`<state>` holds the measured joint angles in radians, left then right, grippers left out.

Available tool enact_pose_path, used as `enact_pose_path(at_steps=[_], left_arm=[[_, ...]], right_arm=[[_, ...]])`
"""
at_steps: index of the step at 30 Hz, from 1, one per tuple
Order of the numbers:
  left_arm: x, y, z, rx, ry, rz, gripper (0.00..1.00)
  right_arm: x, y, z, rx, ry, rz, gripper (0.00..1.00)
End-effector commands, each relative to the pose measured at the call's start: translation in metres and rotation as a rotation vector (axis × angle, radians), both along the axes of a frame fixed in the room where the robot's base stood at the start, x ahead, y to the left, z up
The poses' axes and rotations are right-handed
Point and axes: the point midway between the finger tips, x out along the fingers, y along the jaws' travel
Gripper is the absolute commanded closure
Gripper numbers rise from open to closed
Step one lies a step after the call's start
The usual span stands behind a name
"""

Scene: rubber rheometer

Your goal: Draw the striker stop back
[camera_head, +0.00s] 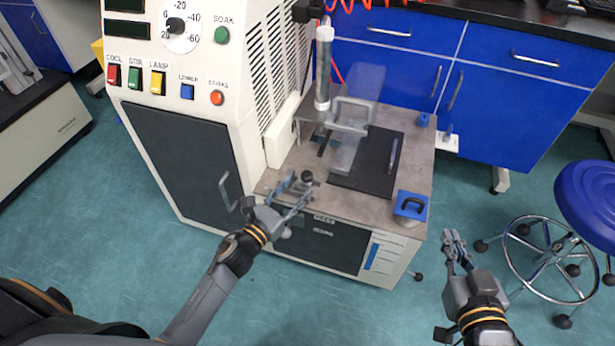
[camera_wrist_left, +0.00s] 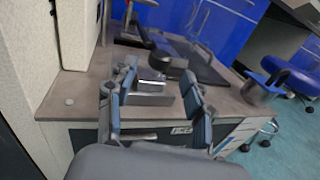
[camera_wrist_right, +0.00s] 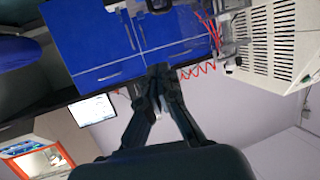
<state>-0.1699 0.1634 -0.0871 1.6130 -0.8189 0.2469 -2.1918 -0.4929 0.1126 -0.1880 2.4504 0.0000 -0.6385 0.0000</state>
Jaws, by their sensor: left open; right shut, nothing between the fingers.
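A small metal block with a round black knob, likely the striker stop (camera_head: 307,178), sits at the front left of the machine's grey top plate (camera_head: 290,160). It also shows in the left wrist view as a silver block (camera_wrist_left: 150,98) with the black knob (camera_wrist_left: 167,67) above it. My left gripper (camera_head: 294,190) is open, its fingers pointing at the block from the front. In the left wrist view the two fingers (camera_wrist_left: 160,85) appear on either side of the block; contact cannot be told. My right gripper (camera_head: 454,243) is shut and empty, off to the right over the floor.
A clear guard with a handle (camera_head: 349,113) and a vertical cylinder (camera_head: 323,70) stand behind the block. A dark plate (camera_head: 370,160) lies to its right. A control cabinet (camera_head: 185,110) rises at left.

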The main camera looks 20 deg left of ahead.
Motion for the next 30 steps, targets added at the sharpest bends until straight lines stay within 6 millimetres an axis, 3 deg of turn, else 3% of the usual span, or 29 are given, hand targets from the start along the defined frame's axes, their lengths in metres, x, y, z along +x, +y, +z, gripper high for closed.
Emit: enact_pose_path(at_steps=[3,9,21,22,27,30], left_arm=[[0.024,-0.007,0.000,0.000,-0.002,-0.001,0.48],[0.049,-0.015,-0.001,0.000,-0.001,0.000,0.48],[0.057,-0.017,0.000,-0.002,0.002,0.001,0.48],[0.057,-0.017,0.000,-0.002,0.002,0.001,0.50],[0.056,-0.017,0.000,-0.002,0.002,0.000,0.85],[0.056,-0.017,0.000,-0.002,0.002,0.001,1.00]], right_arm=[[0.004,0.003,0.009,0.015,-0.057,0.004,1.00],[0.008,0.006,0.024,0.035,-0.136,0.009,1.00],[0.009,0.007,0.030,0.042,-0.166,0.011,1.00],[0.009,0.007,0.030,0.042,-0.166,0.011,1.00],[0.009,0.007,0.030,0.042,-0.166,0.011,1.00],[0.009,0.007,0.030,0.041,-0.165,0.011,1.00]])
